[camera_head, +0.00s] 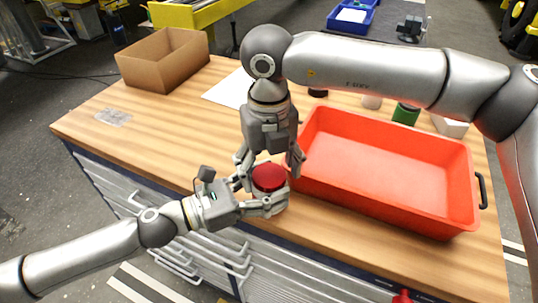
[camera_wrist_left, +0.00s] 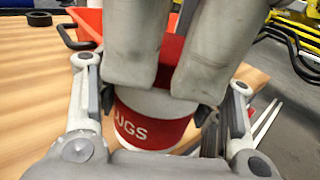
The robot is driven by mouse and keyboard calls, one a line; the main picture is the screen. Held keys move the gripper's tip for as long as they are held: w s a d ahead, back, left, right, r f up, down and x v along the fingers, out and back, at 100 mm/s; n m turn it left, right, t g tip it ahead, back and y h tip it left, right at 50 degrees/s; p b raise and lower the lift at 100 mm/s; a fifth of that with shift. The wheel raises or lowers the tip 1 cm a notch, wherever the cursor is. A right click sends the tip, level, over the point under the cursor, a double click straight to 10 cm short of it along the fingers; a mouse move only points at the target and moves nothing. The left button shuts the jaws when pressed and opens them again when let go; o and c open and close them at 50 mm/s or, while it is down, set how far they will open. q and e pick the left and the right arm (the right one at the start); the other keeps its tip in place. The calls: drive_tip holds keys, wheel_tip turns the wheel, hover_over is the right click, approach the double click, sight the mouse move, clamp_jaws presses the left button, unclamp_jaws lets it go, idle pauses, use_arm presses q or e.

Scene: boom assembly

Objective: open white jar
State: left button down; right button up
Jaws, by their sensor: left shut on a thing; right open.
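The white jar (camera_wrist_left: 152,118) has a red label with white letters ending in "UGS" and a dark red lid (camera_head: 268,177). My left gripper (camera_head: 262,196) is shut around the jar's body from the left, near the table's front edge. In the left wrist view its fingers (camera_wrist_left: 152,108) are on both sides of the jar. My right gripper (camera_head: 270,165) points down from above, open, with its fingers around the lid. In the left wrist view those fingers hide part of the lid. I cannot tell whether they touch it.
A large red-orange bin (camera_head: 385,211) stands to the right on the wooden table (camera_head: 135,135). A cardboard box (camera_head: 165,62) is at the back left. A green-labelled jar (camera_head: 405,115) and a white box (camera_head: 450,126) stand behind the bin. The table's left part is mostly clear.

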drive_tip(key=shift+f, duration=0.1)
drive_tip(key=c, duration=1.1)
drive_tip(key=shift+n, duration=1.7)
drive_tip(key=o, duration=1.1)
drive_tip(key=shift+o, duration=0.2)
